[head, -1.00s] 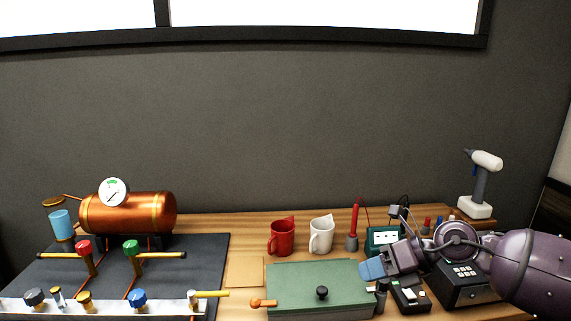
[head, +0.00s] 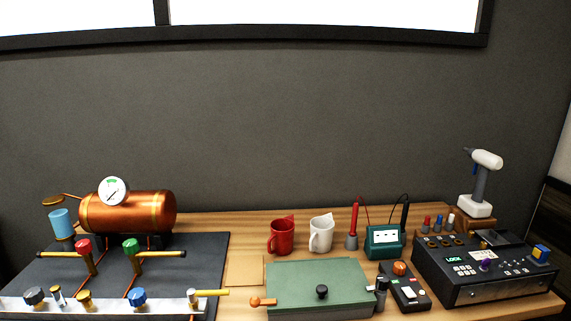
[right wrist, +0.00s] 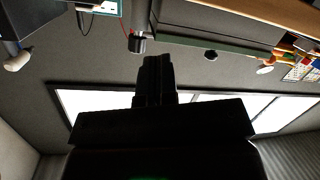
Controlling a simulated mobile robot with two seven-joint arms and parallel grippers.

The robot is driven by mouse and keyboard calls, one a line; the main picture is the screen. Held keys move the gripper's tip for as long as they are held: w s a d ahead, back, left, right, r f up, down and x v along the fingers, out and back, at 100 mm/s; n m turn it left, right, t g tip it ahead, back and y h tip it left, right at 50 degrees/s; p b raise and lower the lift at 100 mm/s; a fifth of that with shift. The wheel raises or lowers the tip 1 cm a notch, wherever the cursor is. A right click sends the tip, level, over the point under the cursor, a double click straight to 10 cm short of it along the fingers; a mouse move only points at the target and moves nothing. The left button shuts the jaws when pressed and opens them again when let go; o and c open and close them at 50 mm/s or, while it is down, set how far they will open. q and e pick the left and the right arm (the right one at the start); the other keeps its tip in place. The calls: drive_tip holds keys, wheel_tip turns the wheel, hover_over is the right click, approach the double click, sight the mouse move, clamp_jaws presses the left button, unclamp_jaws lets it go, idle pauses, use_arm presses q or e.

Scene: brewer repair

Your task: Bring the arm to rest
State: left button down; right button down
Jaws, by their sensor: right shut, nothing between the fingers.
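My right gripper (right wrist: 158,62) shows in the right wrist view as a dark shape with its fingers together and nothing between them. That view is upside down, with the bench at the top and the wall and window below. The gripper is clear of the bench things and touches none that I can see. In the head view neither arm nor gripper is in the picture. My left gripper is in neither view.
The wooden bench (head: 245,228) holds a copper boiler (head: 128,212), valves, red mug (head: 282,238), white mug (head: 321,234), green lidded box (head: 320,284), teal meter (head: 384,241), small black device (head: 405,287), black control box (head: 484,272) and white-and-grey drill (head: 480,185). Space above the bench is clear.

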drive_tip(key=s+d+f+m+g+h, duration=0.3)
drive_tip(key=s+f+m, duration=0.2)
drive_tip(key=s+f, duration=0.8)
drive_tip(key=s, duration=0.4)
drive_tip(key=shift+s+d+f+m+g, duration=0.15)
drive_tip(key=shift+s+d+m+g, duration=0.05)
drive_tip(key=shift+d+m+g, duration=0.2)
